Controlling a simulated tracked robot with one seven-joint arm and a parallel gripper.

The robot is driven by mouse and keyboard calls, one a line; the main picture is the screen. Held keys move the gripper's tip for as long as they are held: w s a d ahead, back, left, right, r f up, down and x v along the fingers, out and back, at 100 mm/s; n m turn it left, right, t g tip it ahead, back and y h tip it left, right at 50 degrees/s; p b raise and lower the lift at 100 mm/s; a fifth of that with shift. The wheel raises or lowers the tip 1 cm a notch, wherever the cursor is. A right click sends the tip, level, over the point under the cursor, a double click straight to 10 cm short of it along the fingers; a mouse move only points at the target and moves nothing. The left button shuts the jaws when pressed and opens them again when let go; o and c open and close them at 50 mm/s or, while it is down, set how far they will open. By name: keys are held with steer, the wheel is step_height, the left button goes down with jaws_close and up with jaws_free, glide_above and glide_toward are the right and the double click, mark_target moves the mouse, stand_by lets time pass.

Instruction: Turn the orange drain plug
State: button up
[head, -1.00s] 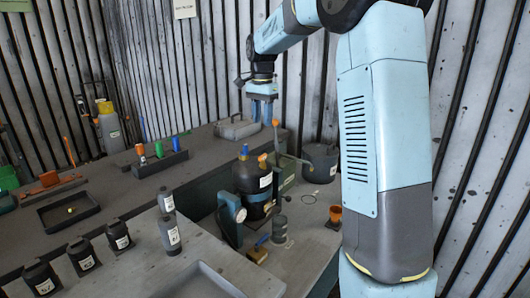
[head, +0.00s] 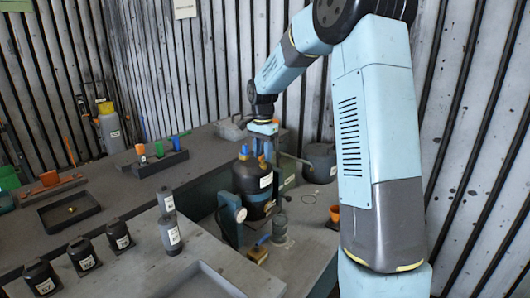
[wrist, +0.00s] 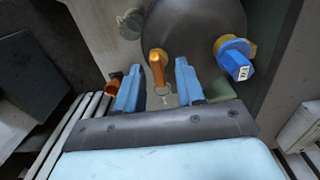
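The orange drain plug (wrist: 157,68) shows in the wrist view as an upright orange piece at the edge of a dark rounded vessel (wrist: 195,28). My gripper (wrist: 158,63) is open, with one blue finger on each side of the plug and a visible gap to each. Whether the fingertips are level with the plug or above it I cannot tell. In the head view my gripper (head: 262,150) points down over the vessel (head: 252,181), and its fingers hide the plug there. A blue cap (wrist: 235,58) sits on the vessel beside the plug.
Another orange piece (wrist: 112,82) lies just outside the left finger in the wrist view. A gauge stand (head: 233,212) and a grey cylinder (head: 279,228) stand in front of the vessel. An orange cup (head: 335,213) and a dark bucket (head: 319,162) are to the right.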

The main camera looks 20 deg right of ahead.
steer(key=shift+c, duration=0.4)
jaws_close()
steer(key=shift+d, duration=0.25)
steer(key=shift+a, duration=0.2)
